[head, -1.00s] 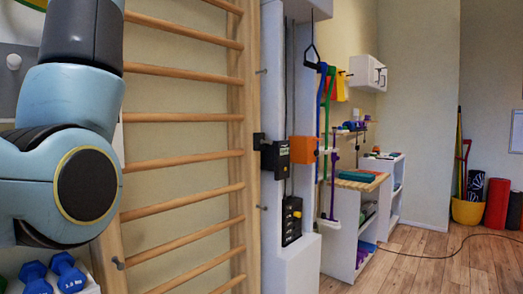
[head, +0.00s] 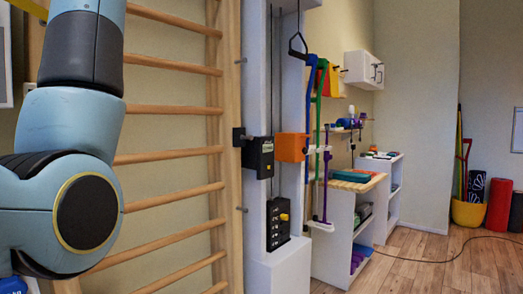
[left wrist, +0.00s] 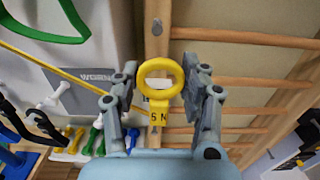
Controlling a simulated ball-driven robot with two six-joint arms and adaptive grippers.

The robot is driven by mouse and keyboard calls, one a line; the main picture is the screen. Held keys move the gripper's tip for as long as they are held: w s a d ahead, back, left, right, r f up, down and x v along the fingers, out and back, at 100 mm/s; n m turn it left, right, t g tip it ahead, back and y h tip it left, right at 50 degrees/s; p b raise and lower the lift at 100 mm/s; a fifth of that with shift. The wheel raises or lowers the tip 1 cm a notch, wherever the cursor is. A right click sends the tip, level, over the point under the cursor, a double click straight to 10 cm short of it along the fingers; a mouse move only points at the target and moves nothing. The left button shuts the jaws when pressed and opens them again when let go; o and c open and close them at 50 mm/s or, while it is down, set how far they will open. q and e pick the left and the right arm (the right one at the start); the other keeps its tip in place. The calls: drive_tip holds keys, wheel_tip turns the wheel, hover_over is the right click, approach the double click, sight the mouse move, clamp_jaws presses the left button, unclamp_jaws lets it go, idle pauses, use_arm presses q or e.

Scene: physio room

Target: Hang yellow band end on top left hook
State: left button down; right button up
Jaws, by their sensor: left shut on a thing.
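The yellow band end (left wrist: 158,106) is a yellow ring with a tag marked 5 N, in the middle of the left wrist view. My left gripper (left wrist: 160,76) is shut on it, one finger on each side. The yellow band (left wrist: 50,65) runs from there to the left edge, and a yellow strip (head: 30,8) shows at the top left of the head view. A grey hook (left wrist: 157,27) on the wooden post shows beyond the ring, apart from it. In the head view my left arm hides the gripper. My right gripper is not in view.
Wooden wall bars (head: 170,109) stand right of my left arm. A white pulley column (head: 285,262) stands beyond them. The wooden floor (head: 420,265) at right is mostly clear.

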use_arm(q)
drive_tip(key=shift+s+a+r, duration=0.1)
drive_tip(key=shift+s+a, duration=0.25)
drive_tip(key=shift+s, duration=0.05)
drive_tip(key=shift+w+d, duration=0.2)
drive_tip(key=shift+w, duration=0.15)
drive_tip(key=shift+w+a+p, duration=0.3)
drive_tip(key=shift+a+p, duration=0.1)
drive_tip(key=shift+a, duration=0.25)
drive_tip(key=p+x, duration=0.3)
drive_tip(key=x, duration=0.8)
drive_tip(key=shift+p, duration=0.35)
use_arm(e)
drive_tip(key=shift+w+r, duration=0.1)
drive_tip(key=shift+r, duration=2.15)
